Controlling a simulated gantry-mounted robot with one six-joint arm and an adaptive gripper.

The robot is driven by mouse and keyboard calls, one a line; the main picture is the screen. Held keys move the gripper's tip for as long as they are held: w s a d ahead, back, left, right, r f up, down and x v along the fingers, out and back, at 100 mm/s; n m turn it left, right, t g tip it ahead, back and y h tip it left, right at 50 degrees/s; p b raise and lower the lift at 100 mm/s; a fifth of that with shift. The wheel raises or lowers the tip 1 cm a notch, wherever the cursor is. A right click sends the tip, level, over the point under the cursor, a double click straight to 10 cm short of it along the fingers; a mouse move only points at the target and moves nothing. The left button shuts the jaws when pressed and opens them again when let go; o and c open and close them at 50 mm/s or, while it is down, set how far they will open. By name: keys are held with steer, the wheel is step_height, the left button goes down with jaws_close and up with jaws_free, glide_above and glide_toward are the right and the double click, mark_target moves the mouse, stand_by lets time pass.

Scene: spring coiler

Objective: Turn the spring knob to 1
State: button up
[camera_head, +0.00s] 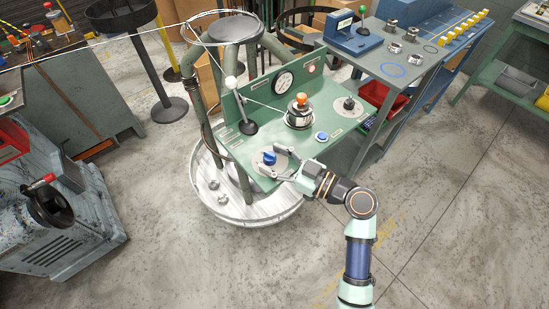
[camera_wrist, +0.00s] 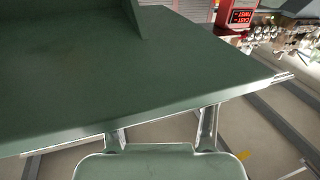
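A green bench machine (camera_head: 262,178) stands in the middle of the head view. A blue knob (camera_head: 269,157) on a round grey dial sits at the front left corner of its panel. A black knob (camera_head: 348,104) on a dial sits at the panel's right side. The labels and numbers are too small to read. My gripper (camera_head: 270,162) is beside the blue knob with its fingers apart; I cannot tell whether they touch it. In the wrist view my gripper (camera_wrist: 162,125) has its fingers spread at the edge of the green panel (camera_wrist: 110,80), and no knob shows.
An orange-topped part (camera_head: 301,100) stands mid-panel, with a blue button (camera_head: 321,136) in front and a black lever (camera_head: 247,122) to the left. A gauge (camera_head: 283,82) is on the upright back. A wire spans the upper left. A blue table (camera_head: 410,70) stands behind right.

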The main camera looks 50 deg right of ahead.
steer(key=shift+s, duration=0.1)
steer(key=s+d, duration=0.2)
steer(key=s, duration=0.9)
steer(key=shift+s, duration=0.35)
